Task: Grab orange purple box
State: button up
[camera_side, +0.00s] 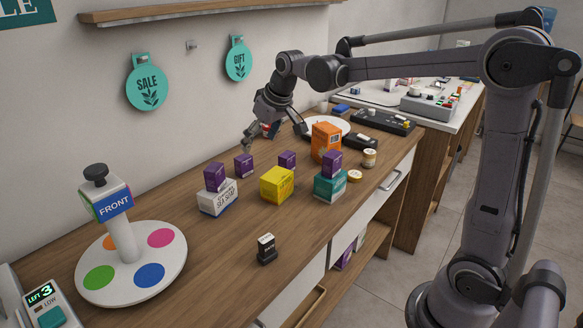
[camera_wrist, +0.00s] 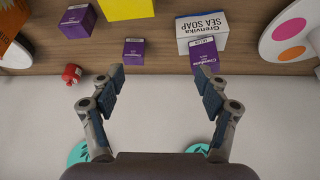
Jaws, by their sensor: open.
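An orange box (camera_side: 326,141) with pale print stands upright on the wooden counter; its edge shows at the left of the wrist view (camera_wrist: 9,26). Several small purple boxes are about: one on a white sea soap box (camera_side: 215,177), one on a teal box (camera_side: 332,163), two on the counter (camera_side: 243,166) (camera_side: 287,160). No box showing both orange and purple stands out. My gripper (camera_side: 275,137) is open and empty near the wall, behind the boxes. In the wrist view its spread fingers (camera_wrist: 158,78) have purple boxes (camera_wrist: 134,51) (camera_wrist: 205,58) beyond them.
A yellow box (camera_side: 276,184) stands among the boxes. A small red bottle (camera_wrist: 72,74) is near my gripper's left finger.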

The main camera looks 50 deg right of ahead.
send_near(246, 158)
jog(key=w+f, duration=0.1)
jog(key=shift+g, duration=0.4)
jog(key=x, duration=0.5)
jog(key=shift+w+a+f, duration=0.25)
jog(key=shift+a+f, duration=0.1)
jog(key=shift+d+x, duration=0.15)
jog(key=shift+x, duration=1.2)
jog(key=shift+d+x, duration=0.2)
jog(key=shift+x, duration=1.15)
jog(key=shift+s, duration=0.1)
jog(key=c, duration=1.1)
